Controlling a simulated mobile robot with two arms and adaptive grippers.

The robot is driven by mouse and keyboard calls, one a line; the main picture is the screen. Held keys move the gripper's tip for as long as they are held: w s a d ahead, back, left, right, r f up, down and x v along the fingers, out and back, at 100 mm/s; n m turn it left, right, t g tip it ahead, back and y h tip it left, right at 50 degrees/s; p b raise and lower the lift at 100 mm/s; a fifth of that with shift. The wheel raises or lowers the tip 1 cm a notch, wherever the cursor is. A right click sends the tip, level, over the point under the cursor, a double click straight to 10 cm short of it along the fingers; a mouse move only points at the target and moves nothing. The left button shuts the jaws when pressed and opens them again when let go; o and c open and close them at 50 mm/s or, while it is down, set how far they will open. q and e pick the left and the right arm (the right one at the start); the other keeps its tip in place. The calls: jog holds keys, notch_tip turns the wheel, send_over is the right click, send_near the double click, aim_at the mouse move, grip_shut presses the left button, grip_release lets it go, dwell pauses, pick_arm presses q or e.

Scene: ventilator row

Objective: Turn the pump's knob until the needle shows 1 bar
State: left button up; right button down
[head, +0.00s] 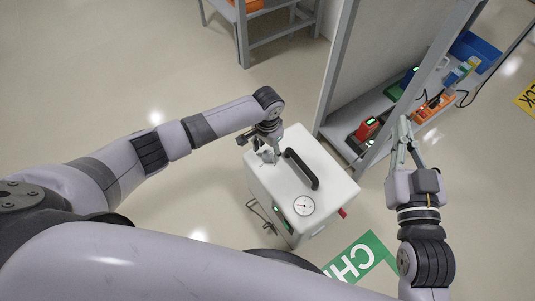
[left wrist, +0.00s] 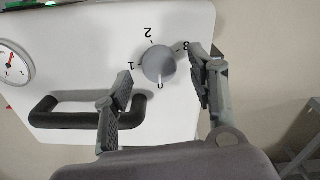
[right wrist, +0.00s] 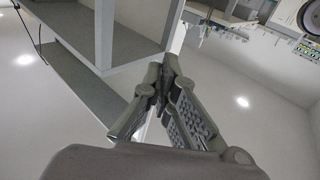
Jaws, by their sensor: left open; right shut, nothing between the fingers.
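The pump is a white box (head: 268,182) on the floor, with a black handle (head: 301,169) and a round white gauge (head: 304,205) on top. In the left wrist view the grey knob (left wrist: 158,64) has the numbers 0 to 3 around it, and its pale mark points at 0. The gauge (left wrist: 14,66) shows partly at the left edge there; I cannot read its needle surely. My left gripper (left wrist: 160,72) is open, its fingers on either side of the knob with gaps. My right gripper (head: 404,122) is shut and empty, away from the pump near the shelf.
A grey shelf unit (head: 343,130) with red, green and orange devices and a blue bin (head: 474,50) stands behind the pump to the right. A grey table (head: 243,40) is at the back. A green floor sign (head: 366,256) lies in front. The floor left is clear.

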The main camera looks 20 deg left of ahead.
pick_arm(q)
jog(key=shift+f+b, duration=0.3)
jog(key=shift+f, duration=0.7)
pick_arm(e)
jog(key=shift+s+a+r+t+y, duration=0.15)
jog(key=shift+r+t, duration=0.45)
jog(key=shift+r, duration=0.35)
jog(key=shift+s+a+r+t+y, duration=0.15)
jog(key=shift+r+t, duration=0.45)
jog(key=shift+r, duration=0.35)
pick_arm(q)
jog(key=shift+c, duration=0.2)
pick_arm(e)
jog(key=shift+w+d, duration=0.1)
pick_arm(q)
jog(key=c, duration=1.1)
